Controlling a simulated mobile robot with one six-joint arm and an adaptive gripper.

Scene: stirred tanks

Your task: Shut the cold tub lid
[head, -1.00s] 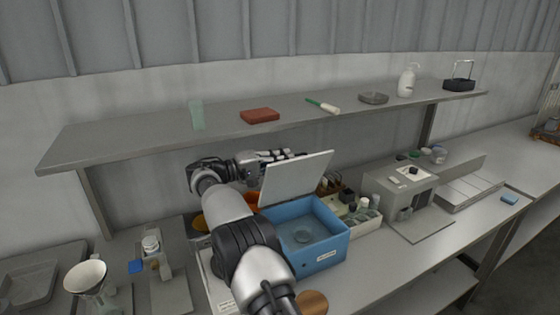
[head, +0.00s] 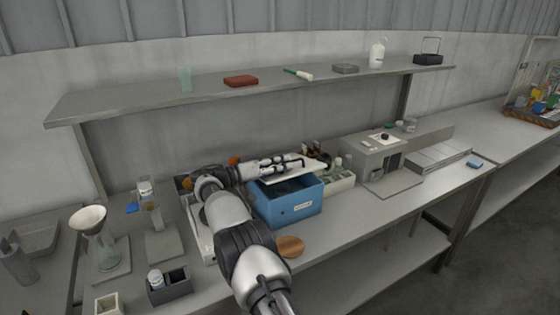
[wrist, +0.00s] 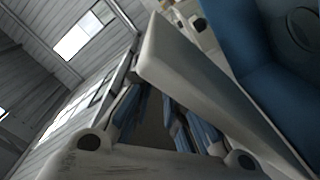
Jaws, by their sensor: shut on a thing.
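The exact contact between fingers and lid is partly hidden.
A round wooden disc (head: 290,246) lies in front of the tub. A shelf (head: 210,92) with several items runs above. A funnel stand (head: 90,222) is at left.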

